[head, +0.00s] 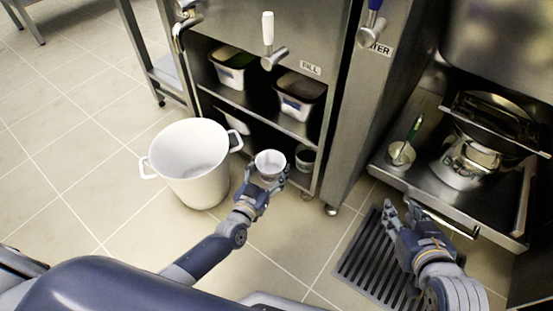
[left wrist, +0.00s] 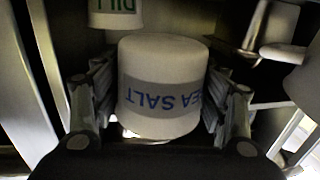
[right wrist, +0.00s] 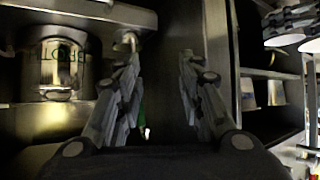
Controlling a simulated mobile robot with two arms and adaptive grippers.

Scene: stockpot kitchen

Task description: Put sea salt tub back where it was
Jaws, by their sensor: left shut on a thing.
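The sea salt tub (head: 270,161) is a small white round tub, held in front of the lower opening of the steel cabinet. In the left wrist view the tub (left wrist: 160,85) shows a grey band with blue lettering, upside down in the picture. My left gripper (head: 268,177) is shut on it, with fingers on both sides; they also show in the left wrist view (left wrist: 158,100). The tub's underside is hidden. My right gripper (head: 402,207) is open and empty over the floor grate, with its fingers apart in the right wrist view (right wrist: 159,65).
A tub with a green "DILL" label (left wrist: 115,15) stands beyond the salt. A steel counter (head: 425,178) with a broth pot (head: 465,160) is at right.

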